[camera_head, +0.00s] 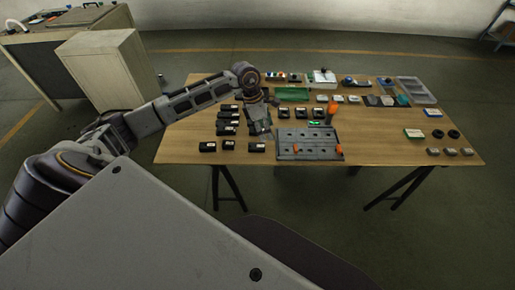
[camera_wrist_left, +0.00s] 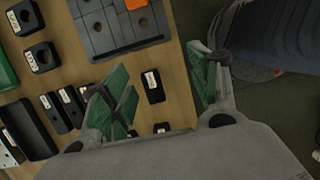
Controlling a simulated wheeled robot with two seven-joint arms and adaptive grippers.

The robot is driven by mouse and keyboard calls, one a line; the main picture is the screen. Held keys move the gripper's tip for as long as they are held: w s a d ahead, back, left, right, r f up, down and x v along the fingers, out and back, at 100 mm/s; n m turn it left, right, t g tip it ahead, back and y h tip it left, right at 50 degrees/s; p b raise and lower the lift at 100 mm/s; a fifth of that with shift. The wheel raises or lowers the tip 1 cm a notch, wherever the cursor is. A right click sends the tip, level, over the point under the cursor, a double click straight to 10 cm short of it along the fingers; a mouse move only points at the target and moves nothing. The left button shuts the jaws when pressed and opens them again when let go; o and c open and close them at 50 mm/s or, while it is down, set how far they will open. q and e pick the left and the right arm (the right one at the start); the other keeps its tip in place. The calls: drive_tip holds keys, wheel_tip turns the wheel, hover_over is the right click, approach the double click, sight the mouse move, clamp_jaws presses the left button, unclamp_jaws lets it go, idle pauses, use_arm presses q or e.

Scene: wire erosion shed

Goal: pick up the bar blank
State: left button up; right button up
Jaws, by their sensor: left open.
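Several black bar-shaped blanks with white labels lie on the table. One bar blank (camera_head: 257,147) lies near the front edge, just left of the grey fixture plate (camera_head: 310,154). It appears to be the bar blank (camera_wrist_left: 153,87) seen between my fingers in the left wrist view. Another bar blank (camera_head: 228,145) lies to its left, partly hidden by my gripper in the wrist view. My left gripper (camera_head: 262,132) is open and empty, pointing down above the table beside the plate. Its green-padded fingers (camera_wrist_left: 160,72) are wide apart; contact with the bar does not show. My right gripper is out of view.
The plate carries orange clamps (camera_head: 334,108). Square black blocks with holes (camera_wrist_left: 42,57) lie behind it. A green tray (camera_head: 292,94) and a grey bin (camera_head: 416,91) stand at the back. A cabinet (camera_head: 105,70) stands left of the table. The front-left tabletop (camera_head: 180,150) is clear.

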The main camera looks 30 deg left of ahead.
use_arm(q)
drive_tip(key=a, duration=0.2)
drive_tip(key=a+y, duration=0.2)
drive_tip(key=a, duration=0.1)
drive_tip(key=shift+s+a+r, duration=0.15)
drive_tip(key=shift+a+r, duration=0.15)
drive_tip(key=shift+r, duration=0.1)
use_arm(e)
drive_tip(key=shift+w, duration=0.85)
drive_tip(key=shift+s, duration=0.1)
use_arm(q)
hover_over(256, 146)
wheel_tip(256, 146, down, 7)
drive_tip(key=shift+s+f+p, duration=0.1)
drive_tip(key=shift+p, duration=0.2)
drive_tip(key=shift+f, duration=0.7)
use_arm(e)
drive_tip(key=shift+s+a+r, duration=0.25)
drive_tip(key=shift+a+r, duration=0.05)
